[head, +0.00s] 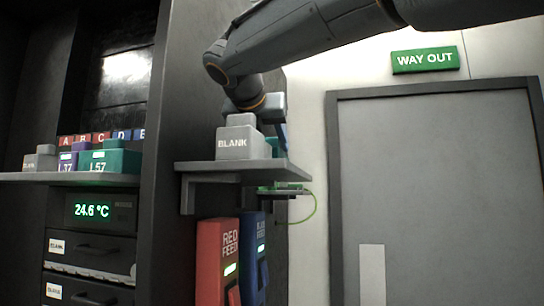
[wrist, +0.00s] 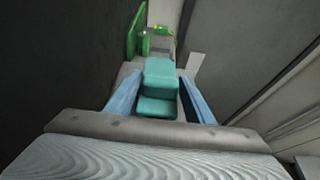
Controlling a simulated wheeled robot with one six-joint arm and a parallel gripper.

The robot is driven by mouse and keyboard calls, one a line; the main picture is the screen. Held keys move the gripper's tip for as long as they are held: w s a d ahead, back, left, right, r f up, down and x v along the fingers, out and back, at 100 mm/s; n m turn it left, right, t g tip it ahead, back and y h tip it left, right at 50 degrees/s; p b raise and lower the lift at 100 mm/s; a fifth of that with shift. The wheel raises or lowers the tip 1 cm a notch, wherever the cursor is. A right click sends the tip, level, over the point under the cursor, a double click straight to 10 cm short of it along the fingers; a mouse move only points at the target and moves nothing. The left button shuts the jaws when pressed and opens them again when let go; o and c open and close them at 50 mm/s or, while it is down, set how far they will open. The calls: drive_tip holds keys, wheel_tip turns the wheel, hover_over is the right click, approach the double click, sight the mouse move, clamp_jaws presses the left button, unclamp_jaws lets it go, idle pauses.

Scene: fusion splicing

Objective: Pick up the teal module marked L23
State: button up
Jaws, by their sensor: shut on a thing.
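A teal module (wrist: 160,74) sits between the two blue fingers of my gripper (wrist: 161,88) in the wrist view, and the fingers are shut on it. No label shows on the faces in view, so I cannot read its marking. In the head view my gripper (head: 270,112) is at the small bracket shelf, behind the grey BLANK module (head: 238,140). Only a sliver of teal (head: 283,136) shows there; the rest is hidden. I cannot tell whether the held module still touches the shelf.
The bracket shelf (head: 196,166) has a green board under its right end. A left shelf (head: 60,178) carries a grey block, a purple L37 module (head: 67,161) and a teal L57 module (head: 118,159). A dark cabinet wall stands close on the left; a grey door (head: 440,190) is at right.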

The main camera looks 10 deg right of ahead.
drive_tip(key=shift+r, duration=0.1)
wheel_tip(320, 180, up, 18)
drive_tip(key=p, duration=0.1)
idle(0.4)
